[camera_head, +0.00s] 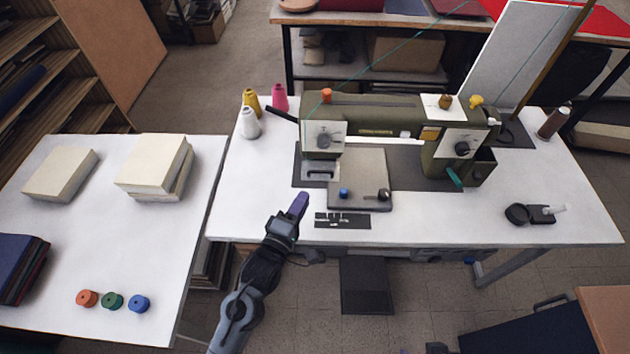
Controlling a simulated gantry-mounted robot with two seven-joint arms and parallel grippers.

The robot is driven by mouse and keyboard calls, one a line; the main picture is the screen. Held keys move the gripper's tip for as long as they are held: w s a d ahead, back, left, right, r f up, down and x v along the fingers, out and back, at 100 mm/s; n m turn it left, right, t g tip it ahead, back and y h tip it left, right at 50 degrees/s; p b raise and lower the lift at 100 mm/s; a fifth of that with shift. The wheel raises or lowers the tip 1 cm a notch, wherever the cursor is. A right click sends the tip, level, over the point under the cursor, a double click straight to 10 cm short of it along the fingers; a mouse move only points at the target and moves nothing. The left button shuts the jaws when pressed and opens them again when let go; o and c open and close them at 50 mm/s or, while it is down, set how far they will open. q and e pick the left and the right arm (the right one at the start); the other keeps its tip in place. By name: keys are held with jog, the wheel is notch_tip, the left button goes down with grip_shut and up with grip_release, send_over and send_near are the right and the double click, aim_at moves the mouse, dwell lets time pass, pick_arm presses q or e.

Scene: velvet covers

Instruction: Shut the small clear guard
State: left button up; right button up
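The olive-green sewing machine (380,114) stands on the white table in the middle of the view. A small pale framed piece (320,173) sits low under the machine's left head, by the needle area. It may be the clear guard, but it is too small to tell, or to tell whether it stands open or shut. My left gripper (300,204) is in front of the machine, below and left of this piece and apart from it. Its purple fingers show as one narrow shape, with nothing visible in them. My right gripper is not recognizable in view.
A beige plate (358,166) with blue and dark knobs lies right of the framed piece. A dark strip (342,221) lies at the table's front edge. Thread cones (249,122) stand at the back left.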

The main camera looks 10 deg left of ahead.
pick_arm(q)
jog(key=b, duration=0.2)
send_near(320, 168)
jog(key=w, duration=0.1)
jog(key=w+d+r, duration=0.1)
jog(key=w, duration=0.1)
jog(key=w+d+r, duration=0.1)
jog(key=shift+w+d+r, duration=0.1)
jog(key=shift+w+d, duration=0.05)
jog(key=shift+w, duration=0.1)
grip_shut()
